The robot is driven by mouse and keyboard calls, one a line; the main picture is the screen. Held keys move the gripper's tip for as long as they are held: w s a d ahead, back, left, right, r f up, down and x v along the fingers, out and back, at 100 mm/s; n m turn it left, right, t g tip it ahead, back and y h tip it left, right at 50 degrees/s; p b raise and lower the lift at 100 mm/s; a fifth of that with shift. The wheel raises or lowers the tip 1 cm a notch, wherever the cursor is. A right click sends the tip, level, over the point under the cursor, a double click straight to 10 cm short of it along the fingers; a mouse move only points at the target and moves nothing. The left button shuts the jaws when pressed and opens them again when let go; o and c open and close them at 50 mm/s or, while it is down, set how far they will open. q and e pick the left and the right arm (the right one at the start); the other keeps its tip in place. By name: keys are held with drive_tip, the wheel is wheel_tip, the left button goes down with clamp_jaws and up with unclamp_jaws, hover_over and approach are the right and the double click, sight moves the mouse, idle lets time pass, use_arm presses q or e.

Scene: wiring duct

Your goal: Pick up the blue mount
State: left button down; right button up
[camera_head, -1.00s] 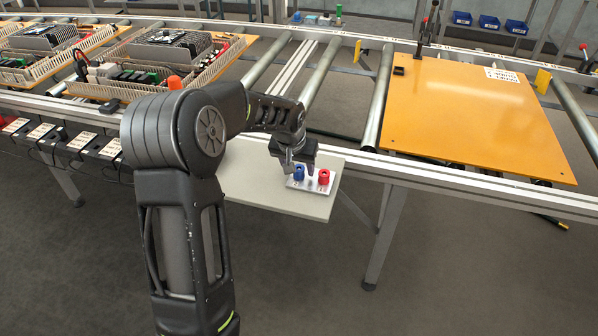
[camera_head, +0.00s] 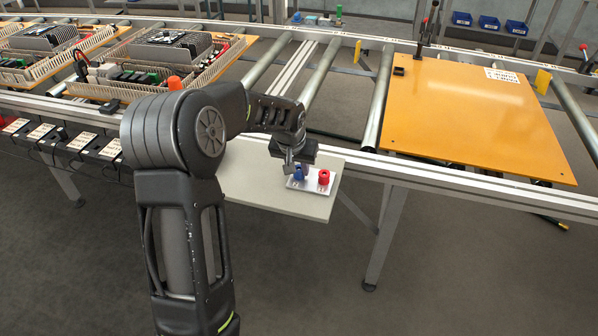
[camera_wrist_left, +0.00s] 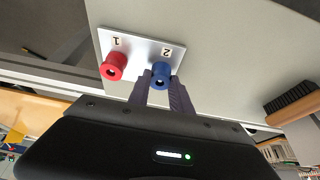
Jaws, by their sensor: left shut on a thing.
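The blue mount (camera_head: 298,174) stands on a small light plate (camera_head: 311,186) on the grey shelf. In the left wrist view the blue mount (camera_wrist_left: 160,74) is at the spot marked 2, between the two fingers of my left gripper (camera_wrist_left: 160,85). My left gripper (camera_head: 296,172) is shut on it, and its fingers partly hide the mount in the head view. The red mount (camera_head: 323,177) stands beside it on the plate, at the spot marked 1 in the left wrist view (camera_wrist_left: 113,66). My right gripper is not in view.
A brush (camera_wrist_left: 293,102) lies near the shelf edge in the left wrist view.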

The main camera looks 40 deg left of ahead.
sight(298, 178)
use_arm(q)
wheel_tip(298, 178, up, 10)
idle(0.6)
drive_tip(key=shift+r, duration=0.15)
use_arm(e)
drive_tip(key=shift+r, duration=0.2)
